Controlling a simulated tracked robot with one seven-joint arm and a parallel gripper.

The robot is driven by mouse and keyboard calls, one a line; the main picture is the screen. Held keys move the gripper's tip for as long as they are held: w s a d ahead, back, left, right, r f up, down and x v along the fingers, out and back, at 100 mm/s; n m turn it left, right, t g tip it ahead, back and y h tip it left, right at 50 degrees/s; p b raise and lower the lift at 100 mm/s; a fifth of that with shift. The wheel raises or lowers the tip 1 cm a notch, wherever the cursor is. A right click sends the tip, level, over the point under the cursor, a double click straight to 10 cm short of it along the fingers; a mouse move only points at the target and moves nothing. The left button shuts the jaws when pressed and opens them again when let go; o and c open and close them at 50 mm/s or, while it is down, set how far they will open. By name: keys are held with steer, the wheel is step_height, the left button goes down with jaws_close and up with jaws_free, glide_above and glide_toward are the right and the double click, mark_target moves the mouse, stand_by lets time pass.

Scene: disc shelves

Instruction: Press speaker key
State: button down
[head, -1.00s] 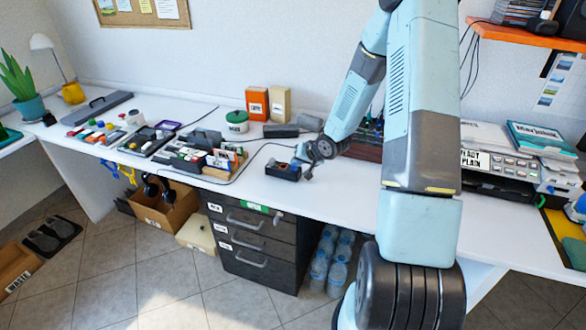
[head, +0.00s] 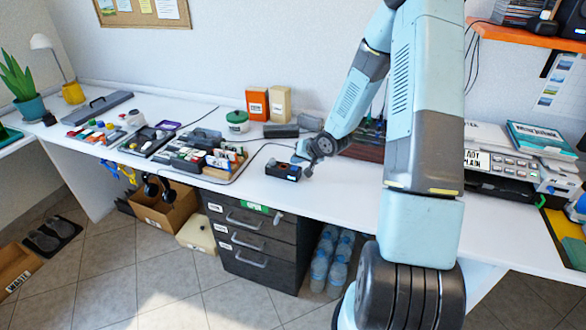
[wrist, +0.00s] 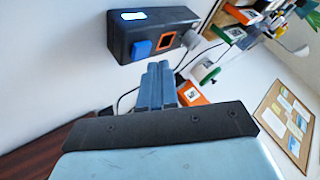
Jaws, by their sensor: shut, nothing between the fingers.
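The speaker is a small dark box (head: 283,171) on the white desk, left of my gripper in the head view. In the wrist view the dark box (wrist: 120,42) is near the top. It has a blue key (wrist: 141,49), an orange-framed square opening (wrist: 166,42) and a lit white patch (wrist: 133,15). My gripper (wrist: 158,66) is shut and empty, its blue-grey fingertips just below the box face in the picture, near the blue key. I cannot tell whether they touch it. In the head view my gripper (head: 300,162) is close beside the box.
A dark grey block (head: 281,131) and orange and cream boxes (head: 257,103) stand behind. A tray with several labelled items (head: 225,163) is to the left. A dark cable runs along the desk near the box. The desk front is clear.

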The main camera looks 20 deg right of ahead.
mark_target(297, 168)
steer(key=shift+r, duration=3)
